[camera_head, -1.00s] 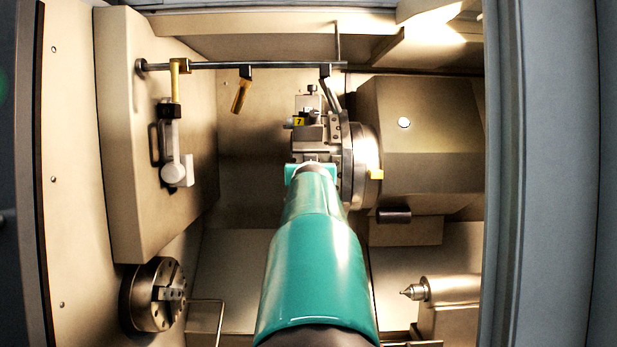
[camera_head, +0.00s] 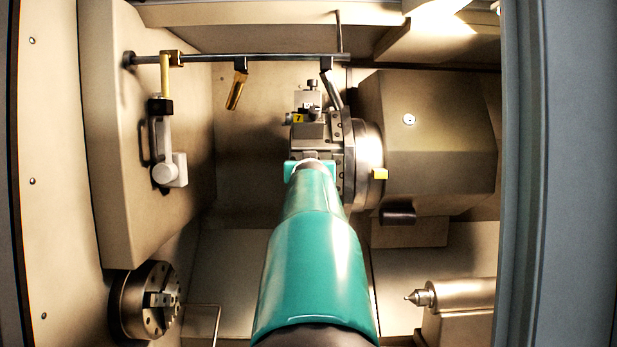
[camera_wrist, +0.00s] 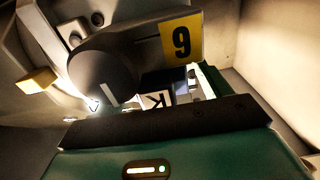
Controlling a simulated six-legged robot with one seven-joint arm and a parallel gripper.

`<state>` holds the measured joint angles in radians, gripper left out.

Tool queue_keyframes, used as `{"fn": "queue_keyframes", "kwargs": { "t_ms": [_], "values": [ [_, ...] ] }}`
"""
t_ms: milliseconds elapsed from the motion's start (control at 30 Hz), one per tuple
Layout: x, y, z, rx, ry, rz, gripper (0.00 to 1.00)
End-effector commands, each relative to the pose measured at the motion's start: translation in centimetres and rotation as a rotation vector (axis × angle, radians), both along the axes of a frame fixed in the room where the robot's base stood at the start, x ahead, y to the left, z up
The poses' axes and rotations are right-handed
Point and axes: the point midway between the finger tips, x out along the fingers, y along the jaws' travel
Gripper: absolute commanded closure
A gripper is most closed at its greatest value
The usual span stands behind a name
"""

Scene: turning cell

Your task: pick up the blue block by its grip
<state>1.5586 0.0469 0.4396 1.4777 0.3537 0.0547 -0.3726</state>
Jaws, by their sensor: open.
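No clearly blue block shows in the head view, where my teal arm covers the middle of the tool turret. My gripper (camera_head: 311,166) is at the far end of that arm, in front of the turret; its fingertips are hidden there. In the wrist view, a small dark block-like part with a pale label marked K (camera_wrist: 157,99) lies just beyond the dark front edge of my gripper. I cannot tell whether it is the blue block, and no grip can be made out. My gripper is open, and nothing is seen held.
The turret carries a yellow 7 plate (camera_head: 298,118); a yellow 9 plate (camera_wrist: 181,39) and a dark cylinder (camera_wrist: 103,79) are close in the wrist view. A chuck (camera_head: 150,300) is at lower left, a pointed centre (camera_head: 420,298) at lower right, and a rail (camera_head: 240,58) above.

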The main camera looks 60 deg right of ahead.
Motion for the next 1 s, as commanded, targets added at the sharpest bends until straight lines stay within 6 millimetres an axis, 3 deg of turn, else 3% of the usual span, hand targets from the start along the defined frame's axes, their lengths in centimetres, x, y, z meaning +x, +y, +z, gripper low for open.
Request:
{"fn": "queue_keyframes", "kwargs": {
  "t_ms": [67,300,367,733,1000],
  "values": [
    [-0.1,0.1,0.1,-0.001,0.0,-0.001,0.24],
    [-0.1,0.1,0.0,0.0,0.001,-0.001,0.69],
    [-0.1,0.1,0.1,-0.001,0.0,-0.001,0.77],
    [0.1,-0.1,0.3,-0.001,0.0,0.001,0.77],
    [0.2,-0.1,1.6,-0.003,-0.001,0.005,0.77]
  ]
}}
